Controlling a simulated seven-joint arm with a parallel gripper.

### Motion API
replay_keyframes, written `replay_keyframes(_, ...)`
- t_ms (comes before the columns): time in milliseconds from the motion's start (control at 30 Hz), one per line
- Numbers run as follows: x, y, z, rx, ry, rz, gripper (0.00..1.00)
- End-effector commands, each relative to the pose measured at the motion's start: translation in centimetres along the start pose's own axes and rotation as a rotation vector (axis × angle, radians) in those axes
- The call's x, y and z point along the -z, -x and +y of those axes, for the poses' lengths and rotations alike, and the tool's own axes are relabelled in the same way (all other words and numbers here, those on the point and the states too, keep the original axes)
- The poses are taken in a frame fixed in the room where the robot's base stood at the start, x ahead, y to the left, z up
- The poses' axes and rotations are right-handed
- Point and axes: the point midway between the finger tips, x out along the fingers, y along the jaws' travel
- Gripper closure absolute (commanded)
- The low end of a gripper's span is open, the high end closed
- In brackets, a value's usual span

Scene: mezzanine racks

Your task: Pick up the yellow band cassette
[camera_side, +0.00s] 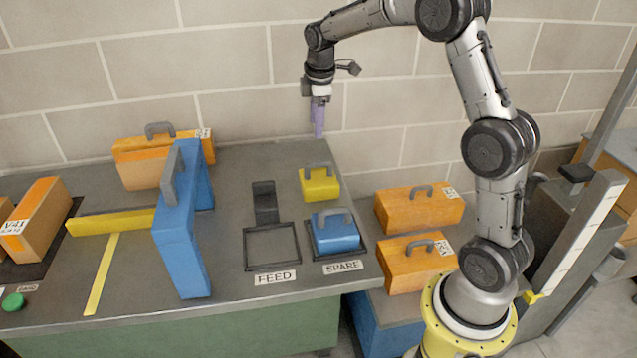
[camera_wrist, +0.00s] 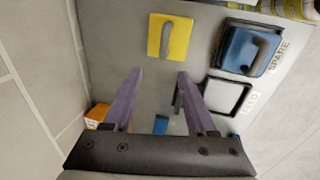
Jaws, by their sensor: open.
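The yellow band cassette (camera_side: 321,189) is a small yellow block with a grey handle on top. It stands on the grey bench (camera_side: 222,180) behind the SPARE spot, near the bench's right edge. It also shows at the top of the wrist view (camera_wrist: 182,42), fully visible. My gripper (camera_side: 318,132) hangs well above the bench, with its purple fingers pointing down, behind the cassette in the side view. In the wrist view the fingers (camera_wrist: 160,73) are apart with nothing between them, and the cassette lies beyond their tips.
A blue cassette (camera_side: 337,238) sits in the SPARE frame, just in front of the yellow one. The FEED frame (camera_side: 246,250) is empty. A tall blue case (camera_side: 182,250) and orange cases (camera_side: 140,172) stand left. More orange cases (camera_side: 415,268) stand lower right.

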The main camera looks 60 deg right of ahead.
Motion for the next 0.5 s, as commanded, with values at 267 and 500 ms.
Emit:
replay_keyframes(267, -1.1, -3.9, -0.2, 0.033, -0.020, -0.019, 0.43)
replay_keyframes(500, -1.1, -8.3, -0.3, 0.032, -0.020, -0.018, 0.43)
